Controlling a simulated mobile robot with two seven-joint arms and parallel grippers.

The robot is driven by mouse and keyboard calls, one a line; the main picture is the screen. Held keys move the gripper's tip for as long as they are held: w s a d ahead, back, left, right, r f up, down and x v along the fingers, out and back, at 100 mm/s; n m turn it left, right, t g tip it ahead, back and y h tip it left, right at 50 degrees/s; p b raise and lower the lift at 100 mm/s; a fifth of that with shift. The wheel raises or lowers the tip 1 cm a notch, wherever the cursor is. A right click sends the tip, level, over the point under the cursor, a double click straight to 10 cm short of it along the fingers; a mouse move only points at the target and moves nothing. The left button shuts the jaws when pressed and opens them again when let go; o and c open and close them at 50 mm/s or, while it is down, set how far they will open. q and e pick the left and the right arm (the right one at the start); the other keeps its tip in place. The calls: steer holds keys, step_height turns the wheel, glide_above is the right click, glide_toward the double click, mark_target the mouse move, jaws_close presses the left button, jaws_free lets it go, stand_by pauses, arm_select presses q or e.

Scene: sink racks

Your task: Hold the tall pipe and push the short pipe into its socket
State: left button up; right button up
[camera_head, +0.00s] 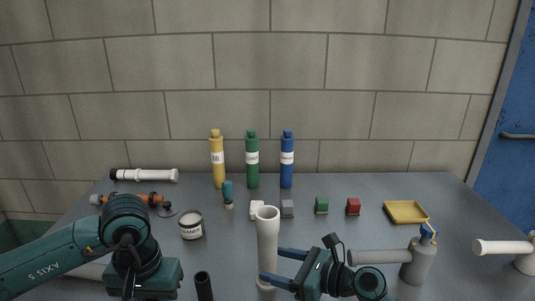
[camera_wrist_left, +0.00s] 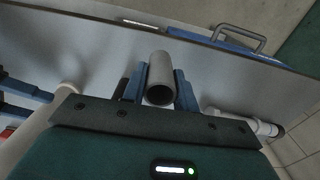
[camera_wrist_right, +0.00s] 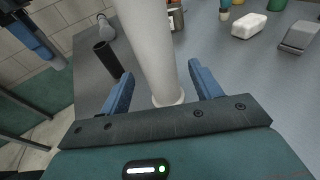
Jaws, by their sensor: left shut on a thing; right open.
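The tall white pipe (camera_head: 268,245) stands upright on the table with a wider open mouth at its top. My right gripper (camera_head: 272,265) is open, with one finger on each side of its lower part. In the right wrist view the tall pipe (camera_wrist_right: 150,45) rises between the spread fingers, with a collar low on it. My left gripper (camera_wrist_left: 158,90) is shut on a grey hollow pipe, seemingly the short pipe (camera_wrist_left: 160,75), its open end facing the camera. In the head view my left gripper body (camera_head: 145,278) is left of the tall pipe, its fingers and the short pipe hidden.
A dark tube (camera_head: 203,287) stands between my grippers. Behind are a can (camera_head: 191,225), a teal bottle (camera_head: 228,195), small blocks (camera_head: 321,205) and yellow, green and blue bottles (camera_head: 252,160).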

mark_target(276, 264)
steer(key=shift+x, duration=1.7)
steer(key=shift+r, duration=0.1)
steer(key=c, duration=1)
